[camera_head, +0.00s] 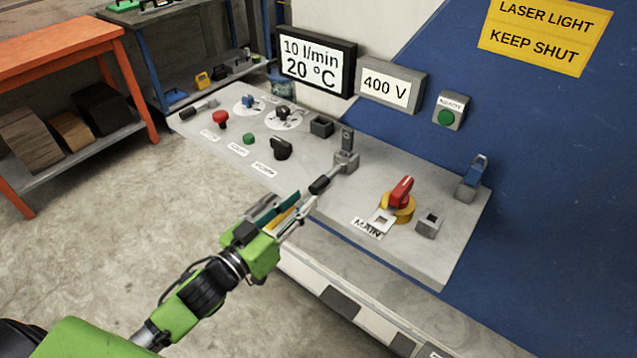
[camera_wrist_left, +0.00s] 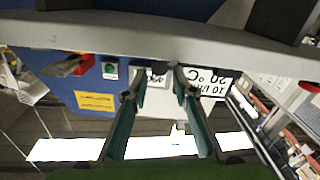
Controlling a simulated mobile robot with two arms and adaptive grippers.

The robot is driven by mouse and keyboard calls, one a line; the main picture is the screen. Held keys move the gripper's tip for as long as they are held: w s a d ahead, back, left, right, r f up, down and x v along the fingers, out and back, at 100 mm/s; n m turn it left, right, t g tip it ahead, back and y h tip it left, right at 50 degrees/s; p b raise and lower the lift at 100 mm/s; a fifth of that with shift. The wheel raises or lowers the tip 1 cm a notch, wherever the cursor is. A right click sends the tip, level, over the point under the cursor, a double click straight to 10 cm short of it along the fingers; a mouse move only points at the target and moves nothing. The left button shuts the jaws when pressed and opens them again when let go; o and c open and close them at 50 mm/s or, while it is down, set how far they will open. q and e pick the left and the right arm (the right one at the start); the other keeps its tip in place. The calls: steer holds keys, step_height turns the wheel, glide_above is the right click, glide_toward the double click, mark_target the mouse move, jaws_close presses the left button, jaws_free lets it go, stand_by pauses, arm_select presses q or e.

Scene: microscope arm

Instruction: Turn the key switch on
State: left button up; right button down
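A light grey control panel (camera_head: 300,165) carries several switches. A small grey box with an upright grey piece (camera_head: 347,142) stands near its middle; this may be the key switch, but I cannot tell for sure. A lever with a black grip (camera_head: 320,185) reaches from beside that box toward the panel's front edge. My left gripper (camera_head: 294,204) is at the front edge, just short of the black grip. In the left wrist view, its two teal-padded fingers (camera_wrist_left: 155,88) are apart with nothing seen held between them. My right gripper is not in view.
A red button (camera_head: 220,118), a black knob (camera_head: 281,148) and round dials are to the left. Displays (camera_head: 316,62) stand behind. An orange bench (camera_head: 60,50) is far left.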

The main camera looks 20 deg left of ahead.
mark_target(311, 193)
arm_select(q)
steer(key=shift+p+x, duration=0.4)
steer(key=shift+x, duration=3.1)
jaws_close()
